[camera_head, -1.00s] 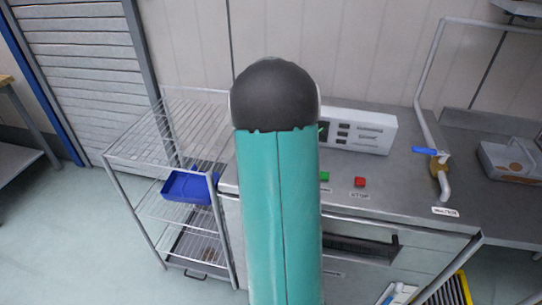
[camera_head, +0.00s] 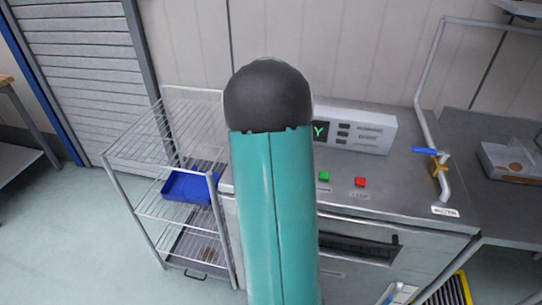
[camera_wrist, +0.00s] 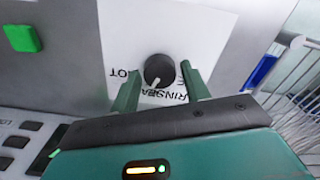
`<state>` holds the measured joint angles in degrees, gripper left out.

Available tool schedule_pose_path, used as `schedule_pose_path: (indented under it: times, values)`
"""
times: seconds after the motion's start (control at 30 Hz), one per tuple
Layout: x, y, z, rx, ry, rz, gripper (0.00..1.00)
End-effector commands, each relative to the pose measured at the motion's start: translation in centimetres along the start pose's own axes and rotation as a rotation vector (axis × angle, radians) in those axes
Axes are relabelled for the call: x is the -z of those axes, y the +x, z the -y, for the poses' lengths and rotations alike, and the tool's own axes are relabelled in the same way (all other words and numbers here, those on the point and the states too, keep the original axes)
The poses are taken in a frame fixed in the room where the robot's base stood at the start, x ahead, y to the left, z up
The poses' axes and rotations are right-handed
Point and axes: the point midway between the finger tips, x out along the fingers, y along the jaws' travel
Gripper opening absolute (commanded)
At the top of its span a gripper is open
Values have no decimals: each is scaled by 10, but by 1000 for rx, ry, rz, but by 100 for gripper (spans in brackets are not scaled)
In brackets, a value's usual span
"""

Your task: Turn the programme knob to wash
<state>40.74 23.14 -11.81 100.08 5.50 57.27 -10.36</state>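The dark round knob (camera_wrist: 159,69) shows in the wrist view on a white label plate (camera_wrist: 122,35). A pale pointer mark on it points down and slightly left in the picture. Upside-down lettering runs below it; "RINSE" is partly legible, the rest is cut off by my fingers. I cannot make out "wash". My gripper (camera_wrist: 160,75) is open, with one green fingertip on each side of the knob and a visible gap on both sides. In the head view my arm hides the knob and gripper.
The machine has a green button (camera_head: 324,176), a red button (camera_head: 361,182) and a white control box (camera_head: 368,133). A wire rack (camera_head: 150,142) with a blue tray (camera_head: 190,187) stands to the left. A tap with a blue lever (camera_head: 425,151) is at the right.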

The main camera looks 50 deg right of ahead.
Motion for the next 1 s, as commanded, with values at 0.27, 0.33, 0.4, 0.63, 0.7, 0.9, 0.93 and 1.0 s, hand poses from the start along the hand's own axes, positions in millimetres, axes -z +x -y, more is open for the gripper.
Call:
schedule_pose_path:
  times: [0.27,0.33,0.4,0.63,0.7,0.9,0.93,1.0]
  values:
    - [0,0,0,0,0,1,59]
    - [0,0,0,0,-1,0,59]
    - [0,-4,0,0,-1,0,59]
    - [1,-38,0,0,-1,-4,59]
    - [1,-54,0,0,-1,-4,59]
    - [1,-98,0,0,-1,-3,59]
    - [1,-104,0,0,-1,-4,59]
    - [0,-116,0,0,-1,-3,59]
